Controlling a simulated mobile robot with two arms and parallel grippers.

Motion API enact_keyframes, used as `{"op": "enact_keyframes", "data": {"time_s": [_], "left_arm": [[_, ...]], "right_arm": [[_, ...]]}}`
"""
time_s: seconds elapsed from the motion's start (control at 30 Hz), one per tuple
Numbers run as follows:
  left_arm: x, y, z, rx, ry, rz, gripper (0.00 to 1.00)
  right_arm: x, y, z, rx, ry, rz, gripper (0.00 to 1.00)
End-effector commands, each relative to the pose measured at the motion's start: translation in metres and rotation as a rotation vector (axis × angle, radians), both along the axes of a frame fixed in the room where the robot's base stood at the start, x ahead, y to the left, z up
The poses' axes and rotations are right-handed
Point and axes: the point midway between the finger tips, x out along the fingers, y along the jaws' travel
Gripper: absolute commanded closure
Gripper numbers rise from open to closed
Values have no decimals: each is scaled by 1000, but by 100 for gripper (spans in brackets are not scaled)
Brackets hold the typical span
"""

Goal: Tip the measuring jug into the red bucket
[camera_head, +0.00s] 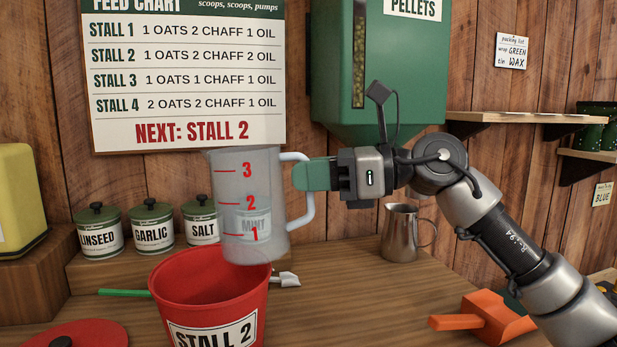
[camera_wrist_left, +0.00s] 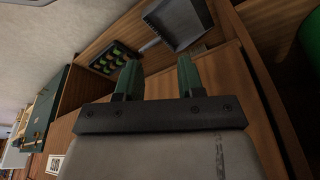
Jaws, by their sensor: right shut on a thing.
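The translucent measuring jug (camera_head: 238,181), with red marks 1 to 3, hangs nearly upright above the back right part of the red bucket (camera_head: 212,292). My right gripper (camera_head: 308,175) is shut on the jug's handle from the right. No clear fill level shows in the jug; a jar labelled MINT shows through its wall. The bucket is open, labelled STALL 2, and stands on the bench; its floor is hidden. My left gripper (camera_wrist_left: 157,78) is open with nothing between its green fingers in the left wrist view; the head view does not show it.
Jars of linseed (camera_head: 99,231), garlic (camera_head: 151,227) and salt (camera_head: 201,221) stand behind the bucket. A steel pitcher (camera_head: 401,234) stands right of it, an orange scoop (camera_head: 484,320) at front right. A red lid (camera_head: 76,335) lies front left. The bench between bucket and scoop is clear.

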Motion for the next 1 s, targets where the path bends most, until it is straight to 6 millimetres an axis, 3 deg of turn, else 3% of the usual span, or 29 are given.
{"op": "enact_keyframes", "data": {"time_s": [1.0], "left_arm": [[-11, 3, 68, -2, -36, 5, 62]], "right_arm": [[-1, -7, -5, 83, -15, 1, 100]]}}
